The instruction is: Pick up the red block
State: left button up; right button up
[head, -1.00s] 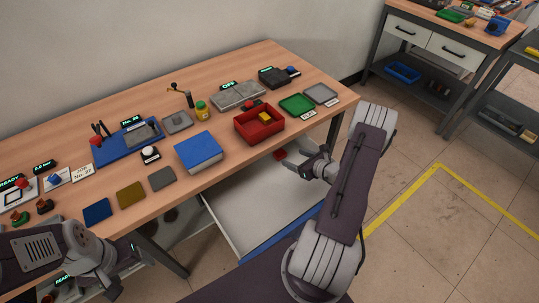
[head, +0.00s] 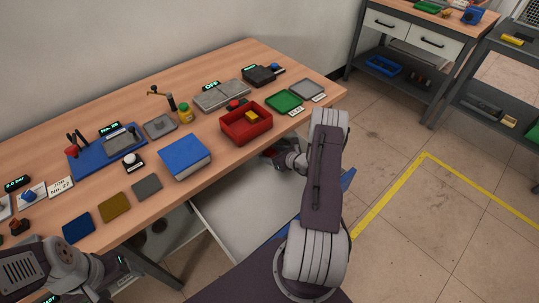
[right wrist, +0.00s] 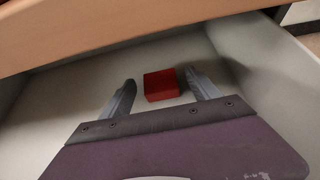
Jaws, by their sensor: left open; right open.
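The red block (right wrist: 161,85) lies on the pale floor of the open drawer (right wrist: 60,95), close under the wooden tabletop edge in the right wrist view. My right gripper (right wrist: 160,77) is open, with one finger on each side of the block and a gap visible on both sides. In the head view the drawer (head: 235,210) sticks out below the table front. My right gripper (head: 272,153) reaches in near the table edge there, and the block is hidden. My left gripper (head: 118,268) is open at the lower left, in front of the table, away from the block.
The table edge (right wrist: 120,30) overhangs the back of the drawer close to my right fingers. On the table are a red bin (head: 261,130) with a yellow piece inside, a blue box (head: 185,160), green and grey trays, and several small devices. Open floor lies to the right.

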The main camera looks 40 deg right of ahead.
jog(key=shift+w+f, duration=0.1)
jog(key=shift+w, duration=0.05)
jog(key=shift+c, duration=1.2)
jog(key=c, duration=1.2)
